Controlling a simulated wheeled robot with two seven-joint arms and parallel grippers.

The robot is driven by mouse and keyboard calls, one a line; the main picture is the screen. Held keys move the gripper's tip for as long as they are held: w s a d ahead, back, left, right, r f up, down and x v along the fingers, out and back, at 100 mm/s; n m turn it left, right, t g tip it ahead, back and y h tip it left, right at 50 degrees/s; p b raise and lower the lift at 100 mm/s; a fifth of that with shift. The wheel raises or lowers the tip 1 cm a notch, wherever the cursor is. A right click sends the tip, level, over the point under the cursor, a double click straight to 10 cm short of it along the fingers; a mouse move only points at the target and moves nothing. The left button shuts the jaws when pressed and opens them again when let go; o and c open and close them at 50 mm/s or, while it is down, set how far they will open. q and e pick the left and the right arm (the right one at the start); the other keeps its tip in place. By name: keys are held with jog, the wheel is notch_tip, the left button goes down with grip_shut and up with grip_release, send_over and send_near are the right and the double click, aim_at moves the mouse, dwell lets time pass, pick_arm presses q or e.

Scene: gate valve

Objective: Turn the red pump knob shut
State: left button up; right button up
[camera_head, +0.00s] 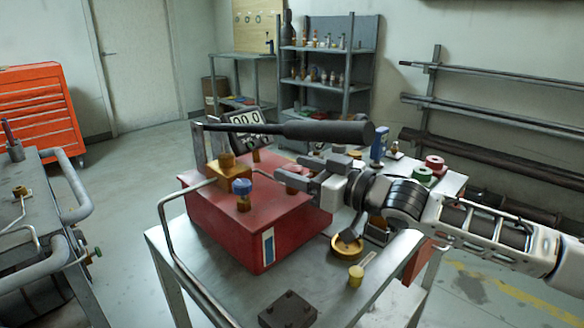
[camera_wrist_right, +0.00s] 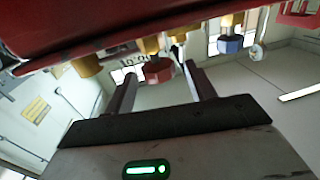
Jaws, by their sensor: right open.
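The red pump (camera_head: 240,228) is a red box on a grey metal table. The red knob (camera_head: 294,172) sits on its top right side, partly hidden by my right gripper. A blue knob (camera_head: 242,187) stands on the near part of the top. My right gripper (camera_head: 310,175) reaches in from the right, open, with its fingertips at the red knob. In the right wrist view the red knob (camera_wrist_right: 158,72) shows between the open fingertips; I cannot tell if they touch it. The blue knob (camera_wrist_right: 229,44) is off to the right there. My left gripper is not in view.
A long black lever (camera_head: 325,131) runs above the pump, behind my right gripper. A bent pipe handle (camera_head: 168,225) curves around the pump's left. A brass ring (camera_head: 347,246) and a dark block (camera_head: 287,310) lie on the table (camera_head: 225,290). Red and green spools stand behind my wrist.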

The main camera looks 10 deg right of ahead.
jog(key=shift+x, duration=0.95)
jog(key=shift+c, duration=0.3)
jog(key=c, duration=0.9)
